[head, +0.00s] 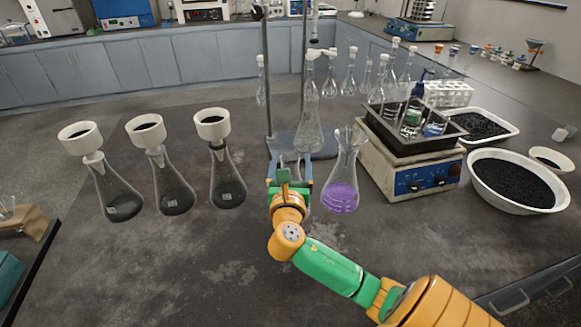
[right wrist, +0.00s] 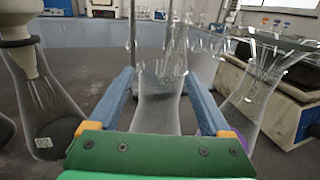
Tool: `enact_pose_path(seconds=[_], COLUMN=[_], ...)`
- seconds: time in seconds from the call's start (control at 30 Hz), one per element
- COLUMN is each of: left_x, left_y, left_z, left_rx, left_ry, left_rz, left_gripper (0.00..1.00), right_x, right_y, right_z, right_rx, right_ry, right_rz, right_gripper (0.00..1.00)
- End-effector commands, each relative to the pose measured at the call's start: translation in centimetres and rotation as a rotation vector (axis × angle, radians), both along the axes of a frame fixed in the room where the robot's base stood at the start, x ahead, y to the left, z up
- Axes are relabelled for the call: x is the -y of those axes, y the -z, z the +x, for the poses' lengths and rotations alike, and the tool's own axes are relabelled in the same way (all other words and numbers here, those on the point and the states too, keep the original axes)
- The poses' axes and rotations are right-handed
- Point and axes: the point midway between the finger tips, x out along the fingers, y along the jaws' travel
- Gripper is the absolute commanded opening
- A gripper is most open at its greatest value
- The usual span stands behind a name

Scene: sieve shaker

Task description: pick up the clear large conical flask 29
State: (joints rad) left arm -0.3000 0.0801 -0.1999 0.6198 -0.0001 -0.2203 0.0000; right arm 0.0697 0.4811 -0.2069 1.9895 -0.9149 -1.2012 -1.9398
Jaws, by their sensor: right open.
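A clear conical flask (right wrist: 158,112) stands upright on the dark bench, between the blue fingers of my right gripper (right wrist: 159,80) in the right wrist view. The fingers are spread, one on each side of it, and a gap shows on both sides. In the head view my right gripper (head: 289,180) hides most of this flask. A similar conical flask with purple liquid (head: 341,190) stands close on the right; its edge also shows in the right wrist view. My left gripper is out of view.
Three dark-filled flasks with white funnels (head: 227,180) stand to the left. A retort stand (head: 310,143) and clear volumetric flasks (head: 309,128) are behind. A hotplate (head: 405,170) and a white bowl of black granules (head: 515,182) are right. The front bench is bare.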

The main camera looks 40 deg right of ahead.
Motion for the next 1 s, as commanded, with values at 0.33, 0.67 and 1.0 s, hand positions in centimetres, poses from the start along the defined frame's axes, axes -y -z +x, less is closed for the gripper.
enact_pose_path(seconds=[0.33, 0.67, 1.0], left_x=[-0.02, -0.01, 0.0], left_y=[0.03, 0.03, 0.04], left_z=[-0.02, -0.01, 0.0], left_rx=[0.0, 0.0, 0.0], left_ry=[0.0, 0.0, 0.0], left_rz=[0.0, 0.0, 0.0], left_gripper=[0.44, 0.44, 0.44], right_x=[0.58, 0.57, 0.56], right_y=[0.07, 0.08, 0.09], right_z=[0.55, 0.53, 0.53], right_rx=[-0.001, -0.001, -0.001], right_ry=[0.0, 0.0, 0.0], right_rz=[0.001, 0.001, 0.001], right_gripper=[0.63, 0.0, 0.0])
